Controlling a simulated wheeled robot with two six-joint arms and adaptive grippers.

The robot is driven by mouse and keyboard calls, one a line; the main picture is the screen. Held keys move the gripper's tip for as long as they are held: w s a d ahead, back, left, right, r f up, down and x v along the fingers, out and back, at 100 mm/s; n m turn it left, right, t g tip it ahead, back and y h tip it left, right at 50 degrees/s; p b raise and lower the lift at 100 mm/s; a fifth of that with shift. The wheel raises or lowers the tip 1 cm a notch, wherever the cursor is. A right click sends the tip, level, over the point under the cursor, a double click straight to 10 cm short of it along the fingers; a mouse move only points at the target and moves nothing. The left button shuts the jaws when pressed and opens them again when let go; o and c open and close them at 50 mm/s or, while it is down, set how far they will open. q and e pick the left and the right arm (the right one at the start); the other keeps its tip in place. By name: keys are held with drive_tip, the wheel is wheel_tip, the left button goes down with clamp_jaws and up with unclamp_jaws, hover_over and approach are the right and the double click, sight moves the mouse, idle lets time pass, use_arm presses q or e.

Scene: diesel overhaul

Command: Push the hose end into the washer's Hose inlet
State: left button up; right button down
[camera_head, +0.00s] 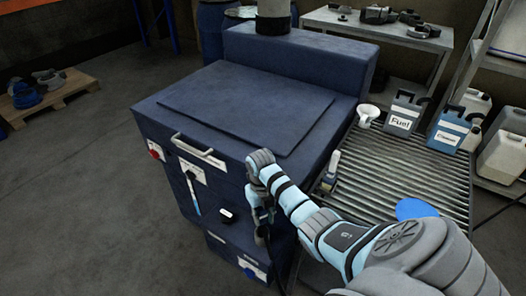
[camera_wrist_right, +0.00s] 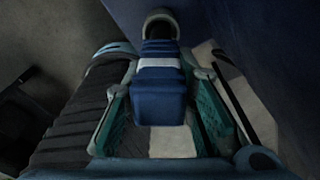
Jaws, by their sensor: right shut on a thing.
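The washer (camera_head: 170,130) is a large dark blue cabinet with a flat lid, left of centre in the head view. My right gripper (camera_head: 262,212) is at its front right corner, and my arm partly hides it. In the wrist view my right gripper (camera_wrist_right: 165,115) is shut on the blue hose end (camera_wrist_right: 160,98), which has a white band. A grey round ring (camera_wrist_right: 160,22) shows at the far end of the blue piece; I cannot tell whether it belongs to the hose end or the washer. I cannot make out the Hose inlet clearly. My left gripper is out of view.
A front handle (camera_head: 198,150) and a red knob (camera_head: 155,151) are on the washer. To the right is a slatted bench (camera_head: 440,180) with a Fuel can (camera_head: 403,117), a funnel (camera_head: 368,115) and a bottle (camera_head: 330,170). The floor at left is clear up to a pallet (camera_head: 50,95).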

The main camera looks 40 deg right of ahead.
drive_tip(key=shift+f+b, duration=2.3)
drive_tip(key=shift+f, duration=0.55)
drive_tip(key=shift+f, duration=0.1)
drive_tip(key=c, duration=1.2)
unclamp_jaws()
drive_tip(key=shift+c, duration=0.2)
drive_tip(key=r, duration=0.7)
drive_tip(key=shift+w+d+r, duration=0.1)
drive_tip(key=shift+w+r, duration=0.15)
drive_tip(key=shift+r, duration=0.05)
